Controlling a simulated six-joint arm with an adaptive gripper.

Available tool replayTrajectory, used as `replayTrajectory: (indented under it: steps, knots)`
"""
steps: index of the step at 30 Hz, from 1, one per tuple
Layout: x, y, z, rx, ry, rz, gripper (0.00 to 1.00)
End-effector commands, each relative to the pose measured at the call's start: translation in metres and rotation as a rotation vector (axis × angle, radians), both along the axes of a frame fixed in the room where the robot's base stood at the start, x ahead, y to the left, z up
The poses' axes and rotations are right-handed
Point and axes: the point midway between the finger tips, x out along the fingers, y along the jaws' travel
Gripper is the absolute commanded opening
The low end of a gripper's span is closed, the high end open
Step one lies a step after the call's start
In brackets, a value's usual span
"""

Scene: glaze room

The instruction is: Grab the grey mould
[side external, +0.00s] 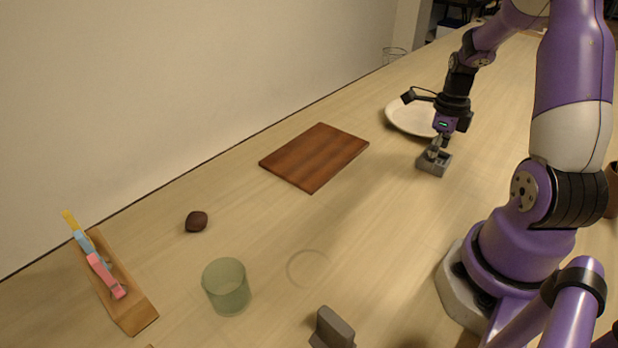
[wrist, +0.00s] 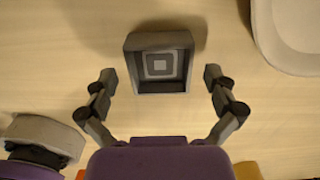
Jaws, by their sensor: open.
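The grey mould (side external: 436,169) is a small square open-topped block on the table, at the right of the middle in the side external view. In the wrist view the mould (wrist: 159,41) lies upper centre, with nested light and dark squares on its inside floor. My gripper (side external: 434,151) points down at the mould. In the wrist view my gripper (wrist: 160,74) is open, one finger to the left of the mould and one to the right, with gaps on both sides. I cannot tell how far the fingertips are above the table.
A white plate (side external: 401,118) lies close behind the mould. A brown board (side external: 314,157) lies to the left. Further left are a green cup (side external: 226,287), a dark stone (side external: 196,221) and a wooden rack (side external: 137,312) with coloured pieces. A grey object (side external: 332,328) stands at the front.

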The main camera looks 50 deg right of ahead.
Motion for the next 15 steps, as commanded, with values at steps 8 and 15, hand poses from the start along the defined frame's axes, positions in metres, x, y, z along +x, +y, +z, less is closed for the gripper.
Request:
replayTrajectory:
  steps: [8, 15]
  knots:
    - [0.0001, -0.0001, 0.0006, 0.000, 0.000, 0.000, 0.31]
    - [-0.0002, 0.0004, 0.0003, 0.001, 0.001, 0.001, 0.30]
